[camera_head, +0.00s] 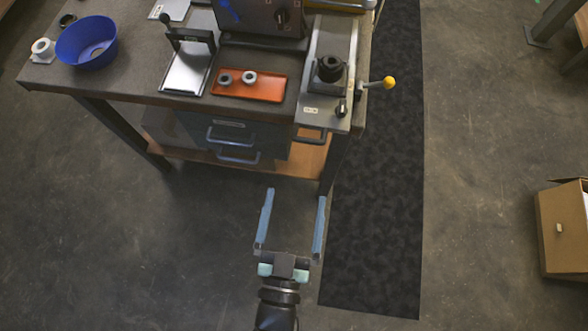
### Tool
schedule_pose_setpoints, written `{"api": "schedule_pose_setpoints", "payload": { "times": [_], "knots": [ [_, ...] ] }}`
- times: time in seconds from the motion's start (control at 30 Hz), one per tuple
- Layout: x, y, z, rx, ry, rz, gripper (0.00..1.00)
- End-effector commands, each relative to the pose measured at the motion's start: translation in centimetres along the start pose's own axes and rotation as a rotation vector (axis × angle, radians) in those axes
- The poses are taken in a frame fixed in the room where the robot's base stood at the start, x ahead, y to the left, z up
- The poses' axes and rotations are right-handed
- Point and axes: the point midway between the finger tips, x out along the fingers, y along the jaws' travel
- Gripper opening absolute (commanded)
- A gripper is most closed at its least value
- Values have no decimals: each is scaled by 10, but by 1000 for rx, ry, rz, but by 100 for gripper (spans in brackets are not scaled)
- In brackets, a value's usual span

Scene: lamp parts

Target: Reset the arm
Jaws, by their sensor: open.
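My gripper (294,218) is at the lower middle of the head view, with its two blue fingers wide apart and nothing between them. It is over the floor in front of the workbench (130,87), apart from it. On the bench, an orange tray (268,92) holds two small ring-shaped parts (237,77). A blue bowl (87,42) stands at the bench's left end, beside a white ring-shaped part (42,48). A press-like fixture (186,68) with a dark handle stands left of the tray.
A grey machine with a yellow-knobbed lever (388,82) juts past the bench's right edge. Drawers (232,140) and a wooden shelf (308,157) are under the bench. A dark mat (375,220) lies to the right. A cardboard box (562,232) stands far right. Floor around my gripper is clear.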

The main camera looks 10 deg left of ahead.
Motion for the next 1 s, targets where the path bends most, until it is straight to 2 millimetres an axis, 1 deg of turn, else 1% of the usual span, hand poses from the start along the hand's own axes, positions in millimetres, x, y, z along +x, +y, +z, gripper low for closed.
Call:
{"api": "schedule_pose_setpoints", "payload": {
  "times": [0.1,0.6,0.67,0.7,0.77,0.87,0.9,0.97,1.0],
  "knots": [
    [-3,0,0,0,0,-1,100],
    [-2,0,0,0,-1,0,100],
    [1,0,-2,1,4,-1,100],
    [6,-1,-7,2,14,-4,100],
    [20,-3,-20,5,36,-10,100],
    [59,-8,-60,16,103,-28,100],
    [77,-10,-82,18,135,-37,100],
    [105,-13,-120,21,188,-51,100],
    [121,-14,-147,22,223,-60,100]
  ]
}}
